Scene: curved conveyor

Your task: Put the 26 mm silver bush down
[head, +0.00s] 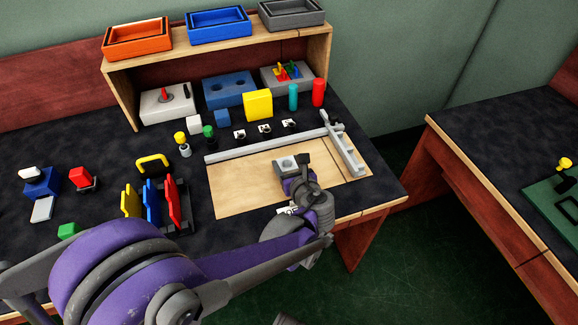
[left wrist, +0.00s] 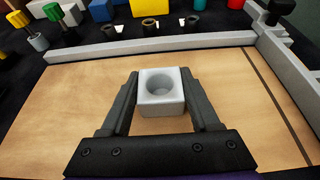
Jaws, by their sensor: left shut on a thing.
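The silver bush (head: 285,164) is a pale grey square block with a round hole in its top. In the left wrist view the bush (left wrist: 161,92) sits upright between the two dark fingers of my left gripper (left wrist: 162,88), which is shut on it. In the head view my left gripper (head: 304,166) is over the light wooden board (head: 236,190), with the bush at its far left side. I cannot tell whether the bush touches the board or hangs just above it.
A grey rail (head: 265,145) runs along the board's back edge, and a grey fence (head: 345,152) stands at its right. Several small dark rings on white labels (head: 239,134) lie behind the rail. Coloured upright plates (head: 152,203) stand left of the board. The board's left part is bare.

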